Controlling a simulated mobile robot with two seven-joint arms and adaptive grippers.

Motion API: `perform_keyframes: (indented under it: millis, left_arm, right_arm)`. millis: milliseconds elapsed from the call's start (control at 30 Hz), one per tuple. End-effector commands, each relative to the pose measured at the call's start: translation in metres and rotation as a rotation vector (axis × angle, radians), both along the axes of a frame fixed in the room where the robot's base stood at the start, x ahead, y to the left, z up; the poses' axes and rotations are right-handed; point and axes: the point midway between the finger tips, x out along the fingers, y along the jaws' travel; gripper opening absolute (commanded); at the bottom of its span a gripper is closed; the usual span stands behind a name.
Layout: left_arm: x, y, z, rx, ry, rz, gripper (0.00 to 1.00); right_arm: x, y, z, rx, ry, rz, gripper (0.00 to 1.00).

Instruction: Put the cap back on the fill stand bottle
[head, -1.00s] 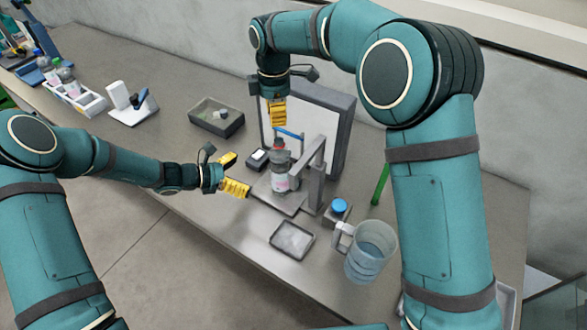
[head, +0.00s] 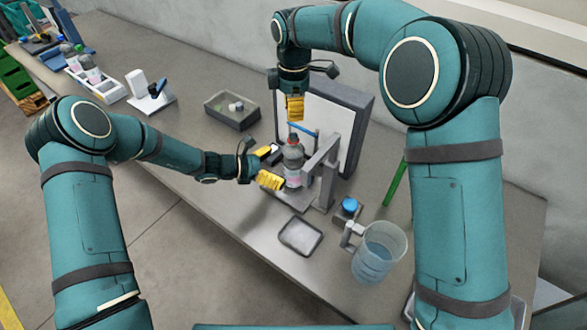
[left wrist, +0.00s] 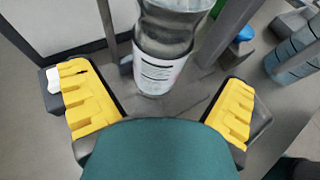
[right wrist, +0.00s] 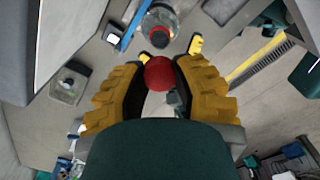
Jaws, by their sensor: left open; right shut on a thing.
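The fill stand bottle (head: 292,158) is clear with a pale label and stands upright at the grey fill stand (head: 328,172). In the right wrist view its mouth (right wrist: 158,25) shows a red ring at the neck and no cap on it. My right gripper (head: 295,108) is above the bottle, shut on a round red cap (right wrist: 160,73). My left gripper (head: 271,180) is open beside the bottle at label height. In the left wrist view the bottle's label (left wrist: 160,73) lies ahead between the spread yellow fingers; I see no contact.
A grey-framed white panel (head: 345,115) stands behind the bottle. A shallow tray (head: 300,236), a blue-topped item (head: 350,205) and a clear pitcher (head: 372,262) are in front and right. A dark bin (head: 238,120) stands left. The table between bin and tray is mostly clear.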

Motion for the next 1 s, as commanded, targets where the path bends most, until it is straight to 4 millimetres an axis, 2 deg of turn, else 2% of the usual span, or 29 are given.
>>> perform_keyframes:
  millis: [100,333,500,800,867,1000]
  left_arm:
    - [0.006,-0.019,-0.009,-0.001,0.000,-0.003,1.00]
    - [0.016,-0.044,-0.020,0.000,0.000,-0.001,1.00]
    - [0.019,-0.051,-0.023,0.000,-0.001,0.000,1.00]
    - [0.019,-0.052,-0.023,0.000,-0.001,0.000,1.00]
    - [0.019,-0.052,-0.023,0.000,-0.001,0.000,0.82]
    - [0.019,-0.052,-0.023,0.000,-0.001,0.000,0.33]
  right_arm:
    - [0.000,0.000,0.000,0.000,0.000,0.000,0.15]
    - [0.000,0.000,0.000,0.000,0.000,0.000,0.15]
    - [0.000,0.000,0.000,0.000,0.000,0.000,0.15]
    - [0.000,0.000,0.000,0.000,0.000,0.000,0.15]
    - [0.000,0.000,0.000,0.000,0.000,0.000,0.15]
    - [0.000,0.000,0.000,0.000,0.000,0.000,0.15]
